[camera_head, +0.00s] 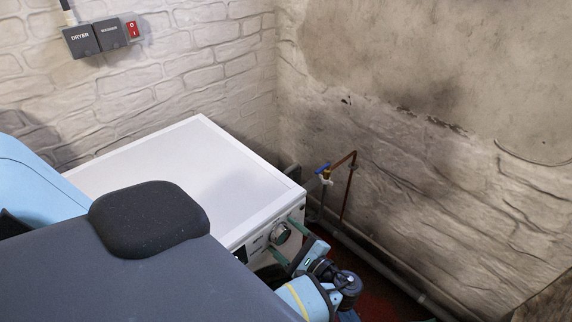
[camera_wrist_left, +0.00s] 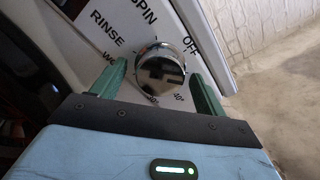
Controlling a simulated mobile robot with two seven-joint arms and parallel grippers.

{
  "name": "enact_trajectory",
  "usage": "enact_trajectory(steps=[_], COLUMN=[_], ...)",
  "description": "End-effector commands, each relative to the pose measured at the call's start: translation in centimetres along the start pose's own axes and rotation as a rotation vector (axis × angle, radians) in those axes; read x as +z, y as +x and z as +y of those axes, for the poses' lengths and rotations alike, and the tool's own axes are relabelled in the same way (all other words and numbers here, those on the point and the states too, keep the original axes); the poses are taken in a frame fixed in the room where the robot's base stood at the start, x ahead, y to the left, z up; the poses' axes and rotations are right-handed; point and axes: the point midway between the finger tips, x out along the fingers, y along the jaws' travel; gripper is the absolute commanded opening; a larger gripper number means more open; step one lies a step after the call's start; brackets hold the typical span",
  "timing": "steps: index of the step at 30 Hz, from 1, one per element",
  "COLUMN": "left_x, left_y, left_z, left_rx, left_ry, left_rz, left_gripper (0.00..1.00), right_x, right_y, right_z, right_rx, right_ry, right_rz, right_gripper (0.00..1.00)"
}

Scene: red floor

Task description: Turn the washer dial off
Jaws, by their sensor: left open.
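The washer dial (camera_head: 280,233) is a round, shiny chrome knob at the right end of the white washer's front panel (camera_head: 255,245). In the left wrist view the dial (camera_wrist_left: 162,64) is seen close up, with the labels SPIN, RINSE, OFF and 40° around it. I cannot tell which label it points to. My left gripper (camera_head: 289,242) is open, with one green finger on each side of the dial. In the left wrist view both fingers of the left gripper (camera_wrist_left: 161,82) flank the lower part of the dial; contact is not clear. My right gripper is out of view.
The washer's flat white top (camera_head: 190,170) is bare. A tap with a blue handle (camera_head: 322,168) and copper pipe stands by the right wall. A grey pipe (camera_head: 380,265) runs along the wall's foot. DRYER switches (camera_head: 82,40) are on the back wall.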

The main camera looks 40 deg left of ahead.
Motion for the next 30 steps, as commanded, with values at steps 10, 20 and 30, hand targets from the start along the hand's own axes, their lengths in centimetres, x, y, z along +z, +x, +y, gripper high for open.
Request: enact_trajectory(steps=[10,20,30], left_x=[-0.01,-0.03,-0.13], left_y=[-0.04,-0.06,-0.08], left_z=[0.02,0.04,0.12], left_rx=[0.000,0.000,0.001], left_ry=[0.000,-0.024,-0.218], left_rz=[0.000,0.000,0.000], left_gripper=[0.40,0.30,0.30], right_x=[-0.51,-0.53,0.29], right_y=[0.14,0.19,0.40], right_z=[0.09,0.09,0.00], right_rx=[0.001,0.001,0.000], right_ry=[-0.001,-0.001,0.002], right_rz=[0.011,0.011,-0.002], right_gripper=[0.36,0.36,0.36])
